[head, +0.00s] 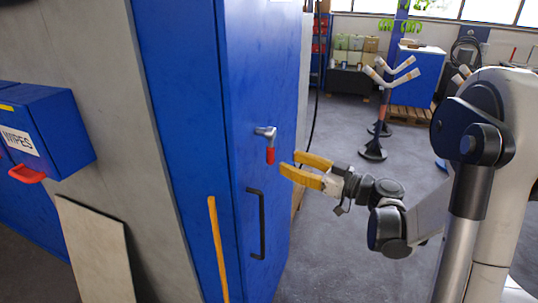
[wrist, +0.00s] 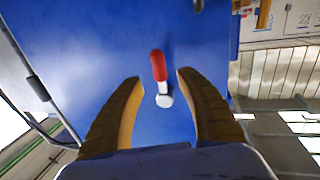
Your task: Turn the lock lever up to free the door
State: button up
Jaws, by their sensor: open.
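The lock lever (head: 269,148) is on the blue door (head: 262,85). It has a grey metal hub and a red grip that hangs straight down in the head view. In the wrist view the lever (wrist: 159,70) shows between and ahead of my fingers, with its red end toward the top of the picture. My gripper (head: 302,168) has yellow fingers. It is open and empty, just right of the red grip, and looks apart from it. The fingers also show in the wrist view (wrist: 158,82), one on each side of the lever.
A black bar handle (head: 256,224) stands out from the door below the lever. A yellow strip (head: 217,248) runs up the cabinet's lower part. A blue wipes box (head: 45,132) with a red handle is at left. The floor (head: 335,230) right of the door is clear.

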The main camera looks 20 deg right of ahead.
aim_at(271, 164)
jog(key=x, duration=0.7)
jog(key=shift+w+b, duration=0.15)
jog(key=shift+b, duration=0.25)
grip_shut()
